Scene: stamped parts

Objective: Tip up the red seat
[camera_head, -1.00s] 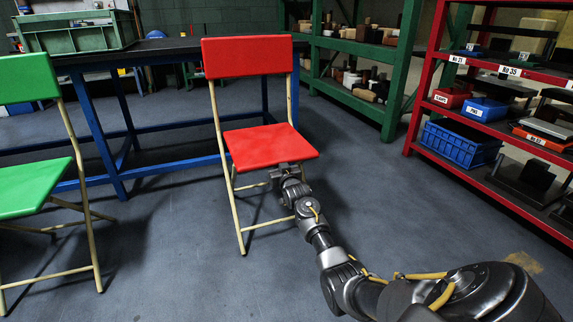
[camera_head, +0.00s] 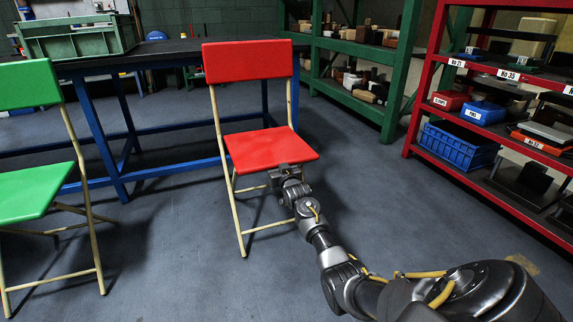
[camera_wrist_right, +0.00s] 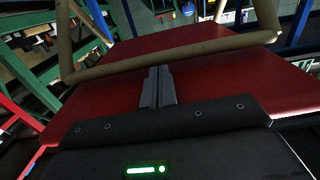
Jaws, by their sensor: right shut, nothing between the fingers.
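The red seat (camera_head: 270,147) belongs to a folding chair with a red backrest (camera_head: 247,59) and cream tube legs (camera_head: 237,217). The seat is down and roughly level. My right gripper (camera_head: 285,169) is at the seat's front edge, its fingertips hidden by the seat. In the right wrist view its two fingers (camera_wrist_right: 158,88) are shut with nothing between them, set against the red seat (camera_wrist_right: 215,85). A cream tube (camera_wrist_right: 190,50) crosses just beyond the fingertips. I cannot tell whether the fingers touch the seat. My left gripper is not in view.
A green folding chair (camera_head: 30,190) stands at the left. A dark-topped blue-legged bench (camera_head: 165,50) is behind the red chair. A red shelf rack (camera_head: 440,75) with bins stands at the right, a green shelf (camera_head: 400,85) behind. The floor between is clear.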

